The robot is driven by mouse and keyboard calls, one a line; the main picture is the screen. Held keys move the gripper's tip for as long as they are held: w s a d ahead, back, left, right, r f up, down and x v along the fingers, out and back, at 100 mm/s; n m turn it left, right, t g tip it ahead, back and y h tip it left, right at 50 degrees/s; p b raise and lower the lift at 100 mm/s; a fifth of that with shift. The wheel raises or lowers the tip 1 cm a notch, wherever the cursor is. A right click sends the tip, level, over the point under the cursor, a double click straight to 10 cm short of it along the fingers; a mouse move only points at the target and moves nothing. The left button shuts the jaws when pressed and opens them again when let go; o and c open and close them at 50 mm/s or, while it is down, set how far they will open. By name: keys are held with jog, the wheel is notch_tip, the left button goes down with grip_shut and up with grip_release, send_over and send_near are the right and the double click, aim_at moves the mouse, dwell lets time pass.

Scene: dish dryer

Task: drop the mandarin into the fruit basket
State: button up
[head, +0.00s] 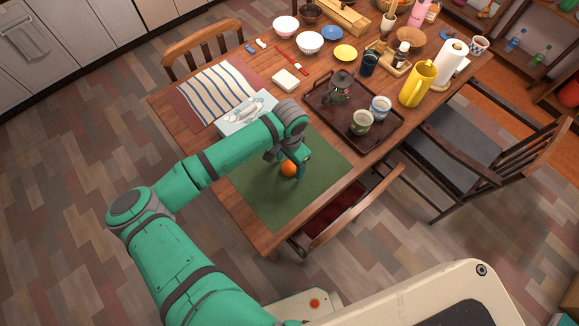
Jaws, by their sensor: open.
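The orange mandarin (289,169) is at the green placemat (258,194), near the table's front end. My gripper (288,164) is open and points down around the mandarin, with a finger showing beside it. I cannot tell whether the fingers touch it or whether it rests on the mat. I cannot clearly make out the fruit basket. A woven rim (385,5) is cut off at the top edge, and its contents are hidden.
A dark tray (322,107) with a teapot and two cups lies to the right. A yellow pitcher (417,84), bowls and plates fill the far table. Chairs (357,208) stand around it.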

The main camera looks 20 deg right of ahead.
jog(key=shift+f, duration=0.5)
jog(key=c, duration=1.2)
jog(key=shift+c, duration=0.2)
jog(key=shift+r, duration=0.15)
